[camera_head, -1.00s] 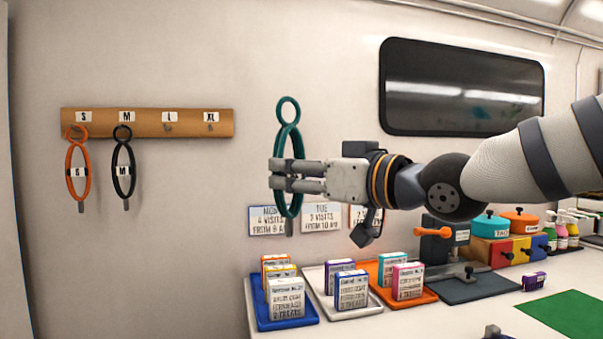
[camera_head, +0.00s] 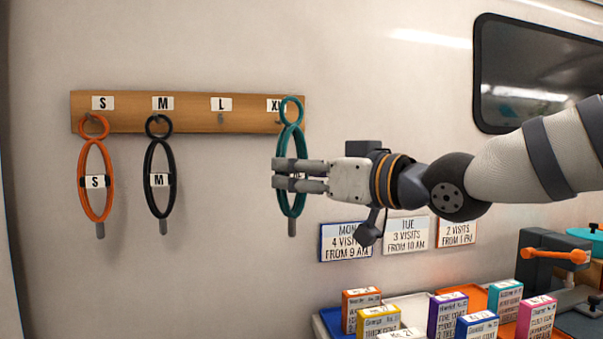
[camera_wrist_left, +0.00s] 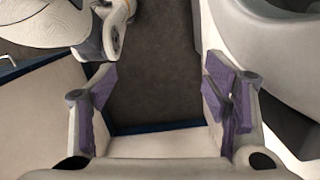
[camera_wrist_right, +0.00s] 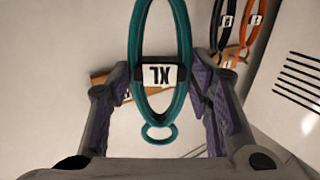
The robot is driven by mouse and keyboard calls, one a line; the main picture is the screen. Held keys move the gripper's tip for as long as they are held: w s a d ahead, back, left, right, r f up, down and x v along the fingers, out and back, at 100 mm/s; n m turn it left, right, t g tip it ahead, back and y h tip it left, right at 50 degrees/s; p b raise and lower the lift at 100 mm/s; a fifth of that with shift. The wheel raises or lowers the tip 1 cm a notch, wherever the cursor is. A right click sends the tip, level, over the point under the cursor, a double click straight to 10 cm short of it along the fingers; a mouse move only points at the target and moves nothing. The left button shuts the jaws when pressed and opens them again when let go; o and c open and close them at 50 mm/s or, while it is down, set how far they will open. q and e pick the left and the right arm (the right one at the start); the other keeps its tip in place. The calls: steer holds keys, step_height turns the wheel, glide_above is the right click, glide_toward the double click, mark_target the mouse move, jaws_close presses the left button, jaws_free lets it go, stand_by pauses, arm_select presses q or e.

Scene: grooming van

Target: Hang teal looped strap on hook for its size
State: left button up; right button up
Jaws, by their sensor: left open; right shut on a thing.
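The teal looped strap (camera_head: 290,123) is upright, its small ring above a long loop. My right gripper (camera_head: 277,174) is shut on the long loop's middle. The right wrist view shows its label (camera_wrist_right: 163,74), reading XL upside down. In the head view the ring overlaps the right end of the wooden hook rail (camera_head: 190,120), partly covering the XL label (camera_head: 274,105). The XL hook is hidden; I cannot tell whether the ring touches it. The L hook (camera_head: 220,119) is bare. My left gripper (camera_wrist_left: 160,82) is open and empty in the left wrist view.
An orange strap (camera_head: 83,200) hangs on the S hook and a black strap (camera_head: 150,195) on the M hook. Wall signs (camera_head: 346,241) and small boxes (camera_head: 361,305) are below my right arm. The wall left of the strap, below L, is clear.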

steer(key=shift+w+a, duration=0.2)
steer(key=shift+w, duration=0.65)
arm_select(q)
steer(key=shift+s+a+f+g+b, duration=0.15)
steer(key=shift+s+f+g+b, duration=0.35)
steer(key=shift+s+f+b, duration=0.5)
arm_select(e)
steer(key=w+a+f, duration=0.1)
steer(key=w, duration=0.7)
steer(key=shift+w+a+f, duration=0.35)
steer(key=shift+a+f, duration=0.05)
arm_select(q)
steer(key=shift+s+f, duration=0.1)
arm_select(e)
steer(key=o, duration=1.3)
